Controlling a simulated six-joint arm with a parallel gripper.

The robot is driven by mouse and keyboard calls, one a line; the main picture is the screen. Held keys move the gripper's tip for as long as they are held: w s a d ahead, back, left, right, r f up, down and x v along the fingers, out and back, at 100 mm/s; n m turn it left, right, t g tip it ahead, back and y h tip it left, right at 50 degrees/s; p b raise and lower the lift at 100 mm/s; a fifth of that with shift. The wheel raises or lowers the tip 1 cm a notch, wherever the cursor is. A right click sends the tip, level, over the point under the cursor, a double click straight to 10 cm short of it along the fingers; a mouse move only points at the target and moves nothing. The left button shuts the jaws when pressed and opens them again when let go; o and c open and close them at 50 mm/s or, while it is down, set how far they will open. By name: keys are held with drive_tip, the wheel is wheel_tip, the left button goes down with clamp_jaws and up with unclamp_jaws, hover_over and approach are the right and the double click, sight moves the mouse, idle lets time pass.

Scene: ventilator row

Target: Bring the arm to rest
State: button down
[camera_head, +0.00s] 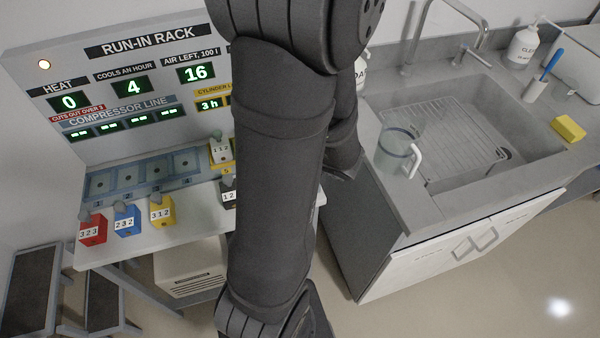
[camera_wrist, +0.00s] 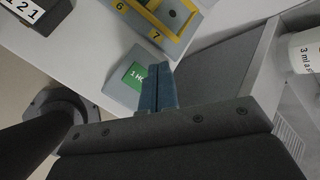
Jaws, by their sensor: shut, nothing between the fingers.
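My gripper (camera_wrist: 158,88) shows in the wrist view with its two blue fingers pressed together and nothing between them. It is over the corner of the white bench, in front of a grey block with a green label (camera_wrist: 134,76) that it partly covers. I cannot tell whether the fingers touch that block. In the head view my dark arm runs down the middle of the picture, and the gripper is hidden behind it.
The run-in rack (camera_head: 150,45) stands at left, with red (camera_head: 92,232), blue (camera_head: 127,222) and yellow (camera_head: 161,212) blocks on its shelf. A yellow-framed tray (camera_wrist: 150,18) is beside my gripper. At right are a glass jug (camera_head: 396,150) and a sink (camera_head: 540,135).

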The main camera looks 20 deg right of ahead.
drive_tip(key=shift+f, duration=0.1)
drive_tip(key=shift+f, duration=0.9)
drive_tip(key=shift+w+r, duration=0.1)
drive_tip(key=shift+r, duration=2.8)
drive_tip(key=shift+f, duration=0.1)
